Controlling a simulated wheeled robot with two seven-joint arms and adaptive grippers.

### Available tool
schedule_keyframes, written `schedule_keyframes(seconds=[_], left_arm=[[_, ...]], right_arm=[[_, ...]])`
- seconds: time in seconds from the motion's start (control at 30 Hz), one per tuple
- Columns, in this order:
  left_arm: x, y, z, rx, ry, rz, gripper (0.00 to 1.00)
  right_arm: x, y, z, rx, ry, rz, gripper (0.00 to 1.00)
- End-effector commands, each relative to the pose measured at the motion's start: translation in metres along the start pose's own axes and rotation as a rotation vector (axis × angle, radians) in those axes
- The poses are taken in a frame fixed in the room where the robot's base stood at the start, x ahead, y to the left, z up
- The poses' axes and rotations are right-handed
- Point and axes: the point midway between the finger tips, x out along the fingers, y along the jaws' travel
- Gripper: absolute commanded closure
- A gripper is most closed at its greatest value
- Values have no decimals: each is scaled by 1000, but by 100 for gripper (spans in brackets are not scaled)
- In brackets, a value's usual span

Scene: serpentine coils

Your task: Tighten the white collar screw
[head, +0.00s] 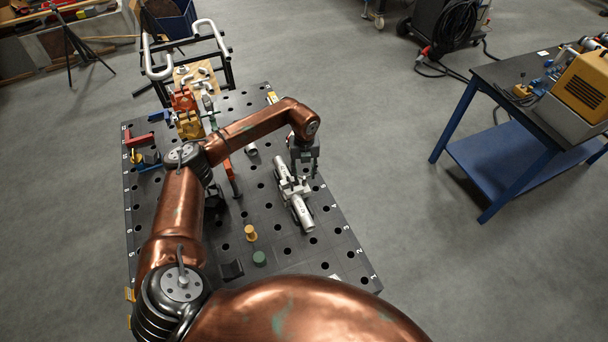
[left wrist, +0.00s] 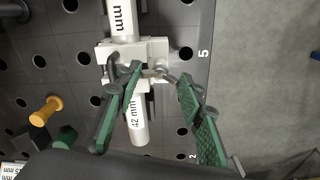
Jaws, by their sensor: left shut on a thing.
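A white collar (left wrist: 112,52) sits around a pale tube marked "42 mm" (left wrist: 138,125). In the head view the collar (head: 290,190) and tube (head: 302,214) lie near the right side of the dark perforated table. My left gripper (head: 303,166) reaches down over the collar. In the left wrist view its green-padded fingers (left wrist: 162,76) are on either side of the small grey collar screw (left wrist: 158,73), with a gap between the pads. The fingers hide part of the collar and screw. My right gripper is not in view.
The perforated table (head: 315,260) has free room at its front right. A yellow peg (head: 251,233) and a green peg (head: 259,258) stand left of the tube. Red and yellow clamps (head: 187,112) are at the back left. A blue-legged bench (head: 500,150) stands apart at the right.

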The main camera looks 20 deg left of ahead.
Motion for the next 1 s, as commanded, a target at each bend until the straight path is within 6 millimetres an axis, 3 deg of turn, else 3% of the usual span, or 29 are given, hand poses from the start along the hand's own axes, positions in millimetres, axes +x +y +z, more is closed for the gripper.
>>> schedule_keyframes(seconds=[1.0], left_arm=[[-2,-1,1,928,-4,-1,89]], right_arm=[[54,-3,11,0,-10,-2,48]])
